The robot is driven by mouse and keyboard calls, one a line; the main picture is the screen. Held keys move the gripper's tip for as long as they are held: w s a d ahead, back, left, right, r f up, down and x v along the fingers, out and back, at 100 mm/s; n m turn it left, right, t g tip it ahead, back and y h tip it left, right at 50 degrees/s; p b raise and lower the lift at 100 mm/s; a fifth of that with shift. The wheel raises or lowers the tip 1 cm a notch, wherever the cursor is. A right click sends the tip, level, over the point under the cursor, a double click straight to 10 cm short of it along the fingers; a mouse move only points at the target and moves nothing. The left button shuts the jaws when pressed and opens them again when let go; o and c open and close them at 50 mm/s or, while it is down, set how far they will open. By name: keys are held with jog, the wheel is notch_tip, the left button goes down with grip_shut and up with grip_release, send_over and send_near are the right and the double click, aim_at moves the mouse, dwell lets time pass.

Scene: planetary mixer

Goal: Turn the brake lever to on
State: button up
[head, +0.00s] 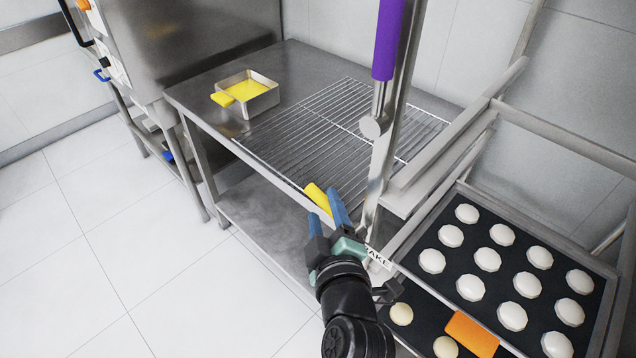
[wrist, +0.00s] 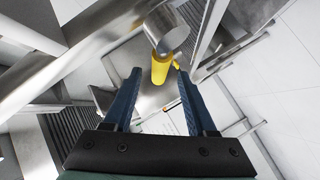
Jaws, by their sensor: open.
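A yellow grip (head: 318,197), which looks like the brake lever's handle, shows just beyond my gripper (head: 327,214) in the head view. In the wrist view this yellow grip (wrist: 161,69) sticks out from a round metal hub (wrist: 167,32). It lines up between my two blue fingertips, which stand apart with nothing clamped. I cannot tell how deep it sits between them. A white label (head: 378,258) ending in "AKE" is beside my gripper, its first letters hidden. The on and off marks cannot be read.
A purple grip (head: 388,40) tops an upright metal bar close to my gripper's right. A steel table (head: 215,82) with a wire rack (head: 335,125) and a yellow-filled pan (head: 247,93) stands behind. A dark tray (head: 480,245) of pale rounds is at right. Floor at left is clear.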

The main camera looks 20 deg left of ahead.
jog(key=x, duration=0.7)
jog(key=shift+p, duration=0.45)
grip_shut()
dwell(1.0)
